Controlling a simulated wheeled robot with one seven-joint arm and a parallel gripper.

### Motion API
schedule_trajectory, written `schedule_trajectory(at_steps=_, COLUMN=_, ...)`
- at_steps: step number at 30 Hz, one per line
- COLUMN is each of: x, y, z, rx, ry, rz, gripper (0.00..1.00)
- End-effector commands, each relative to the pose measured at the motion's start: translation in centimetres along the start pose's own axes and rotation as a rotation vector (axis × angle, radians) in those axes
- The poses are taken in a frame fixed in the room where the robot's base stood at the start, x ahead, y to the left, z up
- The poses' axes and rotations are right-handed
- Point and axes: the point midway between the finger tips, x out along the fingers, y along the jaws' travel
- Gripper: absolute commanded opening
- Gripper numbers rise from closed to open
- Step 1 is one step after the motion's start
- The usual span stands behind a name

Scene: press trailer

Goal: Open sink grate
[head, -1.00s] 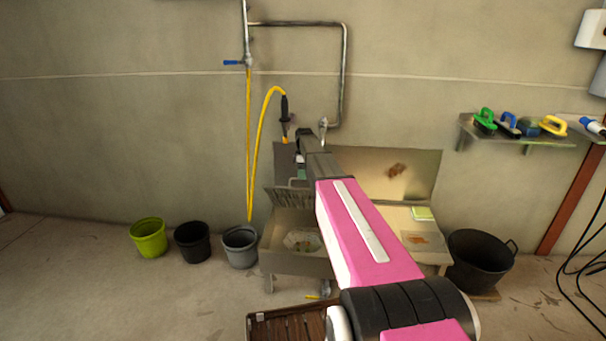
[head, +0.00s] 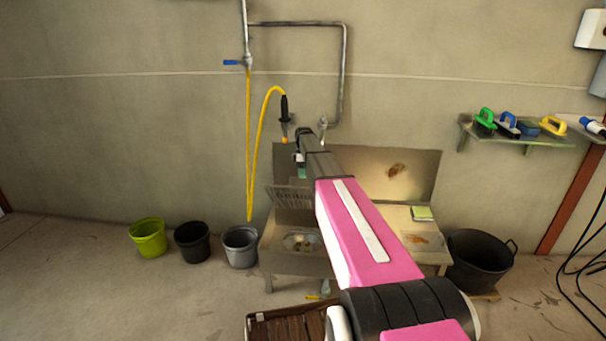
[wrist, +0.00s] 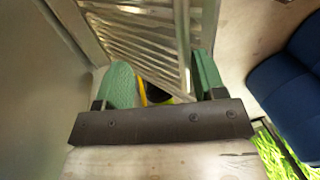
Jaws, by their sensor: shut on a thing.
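The sink grate (head: 289,196), a slatted metal panel, is raised and tilted up at the back of the sink (head: 278,262). The basin below it is uncovered, and its round-holed bottom shows. In the wrist view the grate (wrist: 145,40) runs between the green finger pads of my gripper (wrist: 164,82), which is shut on its edge frame. In the head view my arm hides part of the sink's right side, and the gripper's fingertips are small and hard to make out there.
A yellow hose (head: 249,150) hangs left of the sink. Green (head: 148,238), black (head: 192,242) and grey (head: 240,246) buckets stand on the floor at left. A large black tub (head: 480,262) stands at right. A brown slatted crate (head: 285,328) lies in front.

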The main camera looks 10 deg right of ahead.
Motion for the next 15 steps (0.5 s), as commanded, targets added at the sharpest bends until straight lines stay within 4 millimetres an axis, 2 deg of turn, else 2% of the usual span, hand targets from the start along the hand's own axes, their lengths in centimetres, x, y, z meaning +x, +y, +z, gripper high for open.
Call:
schedule_trajectory(at_steps=1, x=-0.3, y=0.5, z=0.1, rx=0.002, ry=-0.004, rz=0.013, gripper=0.4)
schedule_trajectory(at_steps=7, x=-3.6, y=-0.5, z=0.1, rx=0.002, ry=-0.002, rz=0.006, gripper=0.38)
schedule_trajectory(at_steps=15, x=-5.8, y=-5.0, z=-3.4, rx=-0.001, ry=-0.001, rz=0.002, gripper=0.38)
